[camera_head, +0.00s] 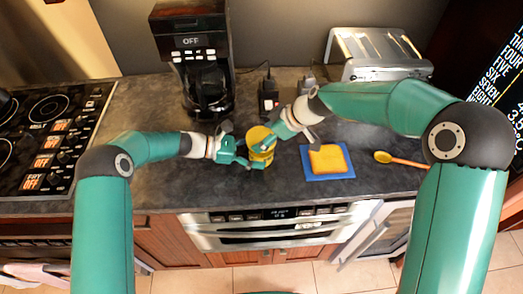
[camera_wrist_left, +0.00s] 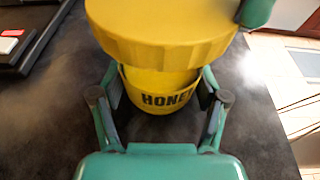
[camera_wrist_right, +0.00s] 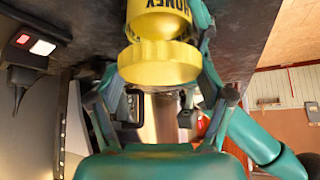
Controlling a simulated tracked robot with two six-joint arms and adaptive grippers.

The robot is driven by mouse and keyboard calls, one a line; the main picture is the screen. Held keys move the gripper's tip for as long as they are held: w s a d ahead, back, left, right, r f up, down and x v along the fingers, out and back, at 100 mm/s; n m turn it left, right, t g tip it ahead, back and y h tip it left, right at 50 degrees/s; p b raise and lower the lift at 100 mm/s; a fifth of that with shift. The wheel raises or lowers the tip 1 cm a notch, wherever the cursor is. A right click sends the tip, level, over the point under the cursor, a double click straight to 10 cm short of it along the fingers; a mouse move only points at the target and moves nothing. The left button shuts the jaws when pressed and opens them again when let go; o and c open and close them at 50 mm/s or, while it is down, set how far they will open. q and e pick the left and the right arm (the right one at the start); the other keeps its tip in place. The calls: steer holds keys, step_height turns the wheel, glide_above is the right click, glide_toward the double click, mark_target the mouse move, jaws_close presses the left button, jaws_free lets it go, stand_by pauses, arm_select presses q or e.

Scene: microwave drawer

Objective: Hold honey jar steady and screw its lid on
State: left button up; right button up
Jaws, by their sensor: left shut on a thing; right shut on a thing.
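The yellow honey jar (camera_head: 262,156) stands on the dark counter near its front edge; its HONEY label shows in the left wrist view (camera_wrist_left: 165,99). My left gripper (camera_head: 246,162) is shut on the jar from the left, one finger on each side. The wide yellow lid (camera_head: 259,136) is over the jar's mouth; it fills the top of the left wrist view (camera_wrist_left: 160,40) and shows in the right wrist view (camera_wrist_right: 158,63). My right gripper (camera_head: 268,143) is shut on the lid from the upper right. I cannot tell how far the threads engage.
A coffee maker (camera_head: 190,50) stands behind left, a toaster (camera_head: 375,55) behind right. A yellow sponge (camera_head: 328,158) on a blue cloth (camera_head: 308,163) and a yellow spoon (camera_head: 400,160) lie to the right. A stove (camera_head: 50,130) is at left.

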steer(key=m, duration=0.1)
steer(key=m+t+h, duration=0.1)
steer(key=m, duration=0.1)
steer(key=shift+s+a+f+m+t+h, duration=0.1)
steer(key=shift+s+f+m+t+h, duration=0.05)
steer(key=shift+m+t+h, duration=0.15)
steer(key=shift+m+t, duration=0.3)
steer(key=shift+m, duration=0.2)
steer(key=shift+d, duration=0.2)
steer(key=o, duration=1.2)
steer(key=shift+w, duration=0.3)
steer(key=shift+s, duration=0.1)
